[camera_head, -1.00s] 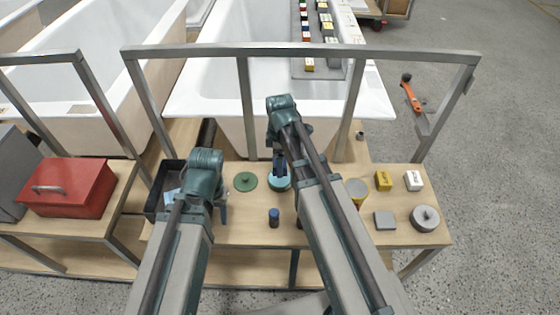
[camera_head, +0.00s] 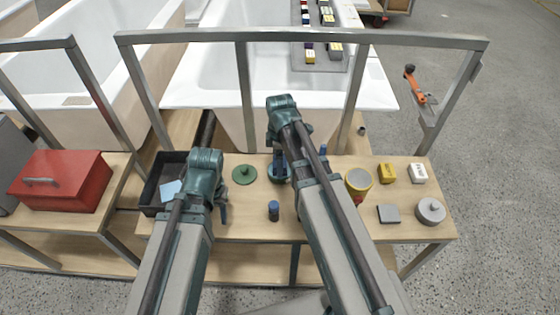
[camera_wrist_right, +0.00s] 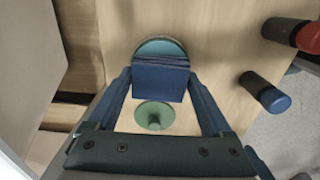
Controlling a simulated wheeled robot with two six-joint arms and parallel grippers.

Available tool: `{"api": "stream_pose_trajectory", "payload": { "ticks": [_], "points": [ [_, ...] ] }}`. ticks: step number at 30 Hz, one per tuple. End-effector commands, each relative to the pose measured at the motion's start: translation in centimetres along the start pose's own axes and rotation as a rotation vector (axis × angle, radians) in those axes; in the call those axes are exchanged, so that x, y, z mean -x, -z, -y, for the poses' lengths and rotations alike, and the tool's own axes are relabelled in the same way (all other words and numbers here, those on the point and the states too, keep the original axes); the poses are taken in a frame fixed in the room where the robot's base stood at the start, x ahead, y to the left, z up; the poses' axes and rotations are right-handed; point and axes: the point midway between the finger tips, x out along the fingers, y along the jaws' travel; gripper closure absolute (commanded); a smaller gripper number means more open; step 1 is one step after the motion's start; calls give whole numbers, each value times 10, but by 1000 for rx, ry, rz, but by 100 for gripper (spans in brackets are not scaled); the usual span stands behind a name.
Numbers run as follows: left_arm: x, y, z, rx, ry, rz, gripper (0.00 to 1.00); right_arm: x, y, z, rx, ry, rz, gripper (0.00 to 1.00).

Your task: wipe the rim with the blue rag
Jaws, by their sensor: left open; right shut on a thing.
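The blue rag (camera_wrist_right: 161,82) shows in the right wrist view as a dark blue folded piece between the fingers. My right gripper (camera_head: 280,168) is shut on it, just over a round teal disc (camera_wrist_right: 160,47) on the bench. My forearm hides part of this in the head view. My left gripper (camera_head: 222,208) is open beside a dark tray, with nothing seen in it. The white tub rim (camera_head: 190,98) lies behind the bench, beyond a metal frame; the rag is apart from it.
The metal frame (camera_head: 420,41) stands between bench and tub. A red toolbox (camera_head: 62,181) stands left.

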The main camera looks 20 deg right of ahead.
Motion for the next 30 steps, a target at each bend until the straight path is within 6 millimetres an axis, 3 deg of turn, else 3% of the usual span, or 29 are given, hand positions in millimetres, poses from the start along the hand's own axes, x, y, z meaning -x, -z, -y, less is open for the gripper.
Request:
{"api": "stream_pose_trajectory", "payload": {
  "ticks": [30],
  "points": [
    [-10, 1, -1, 0, 0, 0, 50, -10, 0, 0, 0, 0, 0, 61]
  ]
}}
